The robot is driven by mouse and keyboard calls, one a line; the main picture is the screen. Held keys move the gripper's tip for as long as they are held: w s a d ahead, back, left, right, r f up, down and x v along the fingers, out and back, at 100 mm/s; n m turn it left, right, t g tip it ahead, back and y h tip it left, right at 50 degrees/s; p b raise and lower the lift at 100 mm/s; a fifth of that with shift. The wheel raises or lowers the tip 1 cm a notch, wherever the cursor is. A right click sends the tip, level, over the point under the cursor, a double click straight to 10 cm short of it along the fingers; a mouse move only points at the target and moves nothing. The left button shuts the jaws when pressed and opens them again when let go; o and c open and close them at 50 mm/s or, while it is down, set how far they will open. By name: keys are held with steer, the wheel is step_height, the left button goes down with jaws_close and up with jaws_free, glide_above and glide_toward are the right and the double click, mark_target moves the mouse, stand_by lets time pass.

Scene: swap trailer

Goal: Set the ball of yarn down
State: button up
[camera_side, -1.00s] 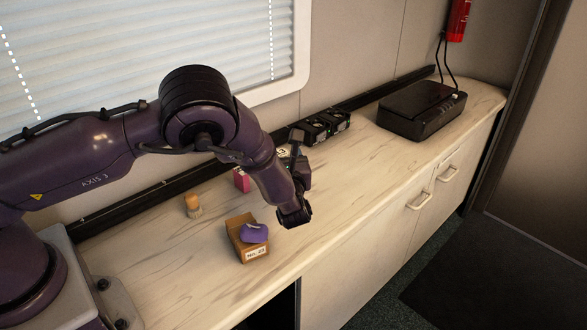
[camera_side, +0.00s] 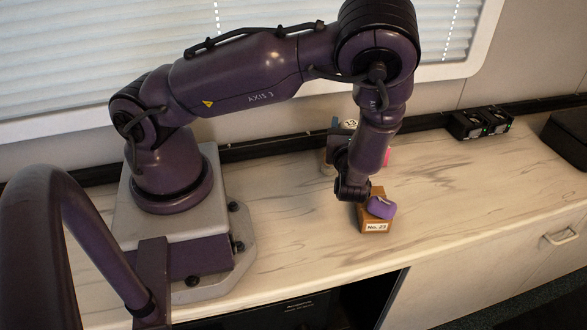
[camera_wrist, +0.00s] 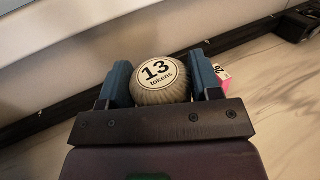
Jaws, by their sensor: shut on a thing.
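The ball of yarn (camera_wrist: 161,89) is pale and ribbed, with a round white label reading "13 tokens" in the wrist view. My gripper (camera_wrist: 160,76) is shut on it, with one blue finger on each side. In the side view only the ball's label (camera_side: 350,124) shows clearly, at my gripper (camera_side: 344,132), above the rear of the counter (camera_side: 450,185). My wrist hides most of the ball there. I cannot tell whether its underside touches anything.
A brown box (camera_side: 373,227) marked "No. 23", with a purple item (camera_side: 382,207) on top, stands right of my wrist. A pink item (camera_side: 387,157) is partly hidden behind my arm. Black devices (camera_side: 480,122) sit along the dark rear ledge.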

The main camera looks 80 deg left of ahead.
steer(key=s+a+f+n+g+y, duration=0.1)
steer(key=s+a+n+g, duration=0.15)
steer(key=s, duration=0.35)
steer(key=s+a+f+n+g, duration=0.1)
steer(key=s+a+g, duration=0.25)
steer(key=s, duration=0.25)
steer(key=shift+a+f, duration=0.15)
steer(key=shift+f, duration=1.1)
steer(key=shift+a+f, duration=0.2)
steer(key=shift+f, duration=1.05)
steer(key=shift+a+f, duration=0.15)
steer(key=shift+f, duration=1.1)
steer(key=shift+f+t, duration=0.15)
steer(key=shift+t, duration=0.25)
steer(key=o, duration=0.9)
